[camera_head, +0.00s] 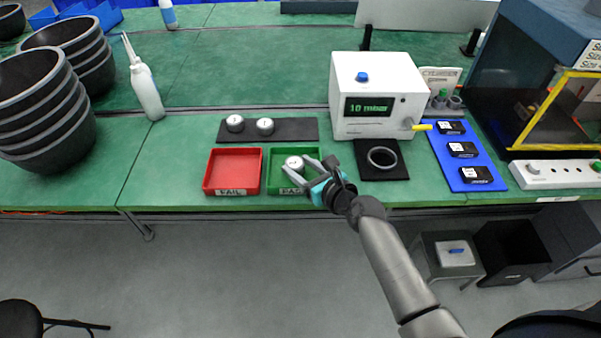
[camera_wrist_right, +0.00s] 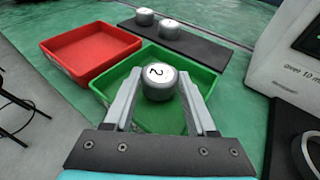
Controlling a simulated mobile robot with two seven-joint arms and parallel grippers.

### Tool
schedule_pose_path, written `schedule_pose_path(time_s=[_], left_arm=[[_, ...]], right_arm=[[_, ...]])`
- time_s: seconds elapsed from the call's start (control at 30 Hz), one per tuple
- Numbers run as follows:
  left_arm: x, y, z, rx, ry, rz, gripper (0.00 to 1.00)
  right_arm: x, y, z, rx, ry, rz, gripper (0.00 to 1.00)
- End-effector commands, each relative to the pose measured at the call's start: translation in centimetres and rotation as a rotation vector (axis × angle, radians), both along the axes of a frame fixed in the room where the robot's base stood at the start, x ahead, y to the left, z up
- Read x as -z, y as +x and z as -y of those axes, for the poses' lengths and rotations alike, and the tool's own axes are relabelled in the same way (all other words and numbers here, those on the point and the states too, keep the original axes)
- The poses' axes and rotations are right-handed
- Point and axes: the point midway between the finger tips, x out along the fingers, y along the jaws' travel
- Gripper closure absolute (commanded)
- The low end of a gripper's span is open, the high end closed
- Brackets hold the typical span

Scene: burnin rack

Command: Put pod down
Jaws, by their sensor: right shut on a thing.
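My right gripper (camera_head: 300,170) is shut on the pod, with one finger on each side, as the right wrist view (camera_wrist_right: 160,95) shows. The pod is over the green PASS tray (camera_wrist_right: 146,119), which also shows in the head view (camera_head: 275,172). I cannot tell whether the pod touches the tray floor. The red FAIL tray (camera_head: 232,171) is just left of the green one and empty. My left gripper is not in view.
Two more pods (camera_head: 235,123) (camera_head: 265,126) stand on a dark strip (camera_head: 295,130) behind the trays. A white test box (camera_head: 375,85) with a green display stands right of them. A dark mat with a ring (camera_head: 382,158) and a blue mat (camera_head: 490,184) lie to the right.

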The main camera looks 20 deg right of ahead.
Motion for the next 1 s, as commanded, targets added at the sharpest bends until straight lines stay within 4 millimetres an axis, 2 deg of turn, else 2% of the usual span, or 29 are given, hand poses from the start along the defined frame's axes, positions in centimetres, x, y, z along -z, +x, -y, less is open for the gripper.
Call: schedule_pose_path(time_s=[0.03, 0.4, 0.43, 0.7, 1.0], left_arm=[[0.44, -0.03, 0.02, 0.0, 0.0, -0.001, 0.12], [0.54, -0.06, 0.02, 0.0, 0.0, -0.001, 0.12], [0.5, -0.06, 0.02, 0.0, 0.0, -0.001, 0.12], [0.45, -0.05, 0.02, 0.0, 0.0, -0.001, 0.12], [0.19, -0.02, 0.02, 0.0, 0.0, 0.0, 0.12]], right_arm=[[0.52, 0.04, 0.04, 0.001, 0.0, 0.001, 0.97], [0.75, 0.05, 0.02, 0.001, 0.001, 0.002, 0.97], [0.71, 0.05, 0.02, 0.001, 0.0, 0.002, 0.41], [0.65, 0.03, 0.01, 0.001, 0.001, 0.002, 0.13], [0.3, 0.03, 0.01, 0.001, 0.0, 0.002, 0.13]])
